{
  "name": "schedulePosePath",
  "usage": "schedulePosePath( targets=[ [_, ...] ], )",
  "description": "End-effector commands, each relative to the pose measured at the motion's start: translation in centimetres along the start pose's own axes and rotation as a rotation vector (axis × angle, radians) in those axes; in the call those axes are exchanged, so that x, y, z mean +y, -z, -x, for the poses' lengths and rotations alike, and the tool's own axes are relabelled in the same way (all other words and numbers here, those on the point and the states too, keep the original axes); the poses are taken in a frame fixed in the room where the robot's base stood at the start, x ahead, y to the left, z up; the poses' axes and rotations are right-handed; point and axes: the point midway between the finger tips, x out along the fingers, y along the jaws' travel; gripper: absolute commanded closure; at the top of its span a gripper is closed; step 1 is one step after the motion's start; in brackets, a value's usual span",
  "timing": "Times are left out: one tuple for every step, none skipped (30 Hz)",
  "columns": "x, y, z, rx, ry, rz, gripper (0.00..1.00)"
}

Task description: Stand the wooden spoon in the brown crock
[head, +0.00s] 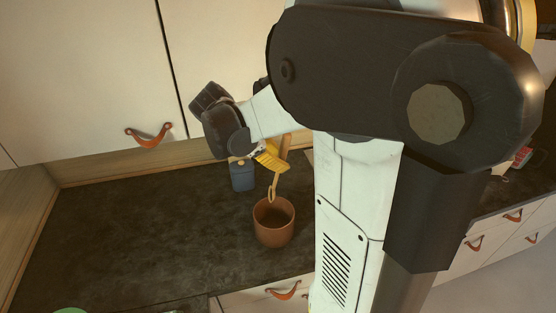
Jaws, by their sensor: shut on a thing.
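The brown crock (274,238) stands upright on the dark worktop, its dark opening facing up. My gripper (272,162), with yellow fingers, is above the crock and is shut on the wooden spoon (273,186). The spoon is pale and held slightly tilted, with its lower end just above the crock's back rim in the picture. I cannot tell how high the lower end is above the crock. Part of the spoon is hidden by the yellow fingers.
A blue container (242,177) stands on the worktop (150,230) behind and left of the crock. White cupboards with leather pulls (149,136) hang above. The worktop left of the crock is clear. My arm hides much of the right side.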

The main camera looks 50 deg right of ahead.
Motion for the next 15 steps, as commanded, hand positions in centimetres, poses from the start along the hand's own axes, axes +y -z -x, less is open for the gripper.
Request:
schedulePosePath(
  targets=[
    [0.1, -0.5, -0.7, 0.0, 0.0, 0.0, 1.0],
    [0.1, -0.7, -0.9, 0.0, 0.0, 0.0, 1.0],
    [0.2, -0.9, -1.3, 0.0, 0.0, 0.0, 1.0],
    [0.3, -1.1, -1.6, 0.0, 0.0, 0.0, 1.0],
    [0.3, -1.4, -1.9, 0.0, 0.0, 0.001, 1.0],
    [0.4, -1.6, -2.2, 0.0, 0.0, 0.001, 1.0],
    [0.4, -1.8, -2.5, 0.0, 0.0, 0.001, 1.0],
    [0.5, -2.0, -2.8, 0.0, 0.0, 0.001, 1.0],
    [0.5, -2.3, -3.1, 0.0, 0.0, 0.001, 1.0],
    [0.6, -2.5, -3.4, 0.0, 0.0, 0.001, 1.0],
    [0.6, -2.6, -3.6, 0.0, 0.0, 0.001, 1.0],
    [0.7, -2.9, -4.0, 0.0, 0.0, 0.001, 1.0],
    [0.7, -3.1, -4.3, 0.0, 0.0, 0.001, 1.0],
    [0.8, -3.3, -4.5, 0.0, 0.0, 0.001, 1.0],
    [0.8, -3.6, -4.9, 0.0, 0.0, 0.001, 1.0]
  ],
)
